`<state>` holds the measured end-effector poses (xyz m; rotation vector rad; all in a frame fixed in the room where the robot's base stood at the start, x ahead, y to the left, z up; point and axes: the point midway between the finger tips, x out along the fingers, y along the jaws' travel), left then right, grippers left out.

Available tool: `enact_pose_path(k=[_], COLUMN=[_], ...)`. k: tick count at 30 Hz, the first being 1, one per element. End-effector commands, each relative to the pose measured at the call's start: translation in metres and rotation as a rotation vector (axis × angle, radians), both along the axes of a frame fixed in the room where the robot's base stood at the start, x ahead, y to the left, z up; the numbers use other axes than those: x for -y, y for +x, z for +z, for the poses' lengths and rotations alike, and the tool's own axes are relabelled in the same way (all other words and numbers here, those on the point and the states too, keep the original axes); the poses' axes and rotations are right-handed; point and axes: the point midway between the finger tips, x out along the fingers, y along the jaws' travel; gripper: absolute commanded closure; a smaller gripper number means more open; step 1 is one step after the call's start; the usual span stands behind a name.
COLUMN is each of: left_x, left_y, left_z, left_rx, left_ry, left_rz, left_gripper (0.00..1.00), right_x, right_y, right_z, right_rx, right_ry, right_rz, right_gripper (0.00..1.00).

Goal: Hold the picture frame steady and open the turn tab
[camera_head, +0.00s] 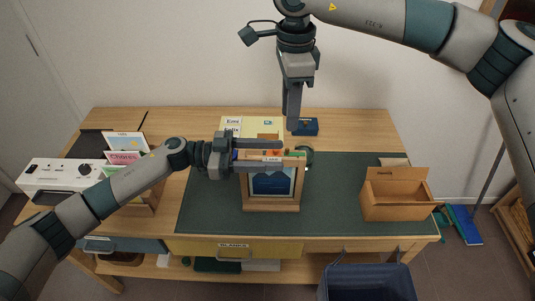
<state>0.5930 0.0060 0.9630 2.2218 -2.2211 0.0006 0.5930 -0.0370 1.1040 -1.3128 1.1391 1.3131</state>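The wooden picture frame (271,208) stands near the middle of the desk's green mat, with a dark blue picture in it. A small "Lake" label shows at its top. My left gripper (272,153) reaches in from the left at the frame's top edge, fingers pointing right. A gap shows between its fingers; I cannot tell whether they touch the frame. My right gripper (292,122) points down above and behind the frame, apart from it. Its fingers are seen edge-on, so their opening is unclear. I cannot make out the turn tab.
A wooden box (395,205) stands at the right of the green mat (340,205). A dark blue box (306,127) and yellow papers lie behind the frame. A white device (60,174) and a card holder are at left. A dark bin (368,283) stands in front.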

Motion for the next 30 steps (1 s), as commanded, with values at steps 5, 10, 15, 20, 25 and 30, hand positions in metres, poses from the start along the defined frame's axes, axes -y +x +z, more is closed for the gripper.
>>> enact_pose_path(k=[5, 10, 15, 20, 25, 30], left_x=[0.0, 0.0, 0.0, -0.001, -0.001, -0.001], left_y=[0.0, 0.0, 0.0, 0.0, 0.0, 0.0], left_z=[0.0, 0.0, 0.0, 0.0, 0.0, -0.001], left_rx=[0.0, 0.0, -0.001, -0.001, -0.001, -0.001], left_ry=[0.0, 0.0, 0.0, 0.0, 0.0, 0.001], left_rz=[0.0, 0.0, 0.0, 0.0, 0.0, 0.0], left_gripper=[0.92, 1.0, 1.0, 1.0, 1.0, 1.0], right_x=[0.0, 0.0, 0.004, 0.017, 0.041, 0.069], right_y=[0.0, 0.0, 0.003, 0.012, 0.026, 0.039], right_z=[0.0, 0.0, 0.0, -0.001, -0.001, -0.002], right_rx=[0.0, 0.0, -0.015, -0.05, -0.093, -0.116], right_ry=[0.0, 0.001, 0.019, 0.074, 0.171, 0.273], right_rz=[0.0, 0.001, 0.017, 0.067, 0.153, 0.242], right_gripper=[0.69, 0.85, 1.0, 1.0, 1.0, 1.0])
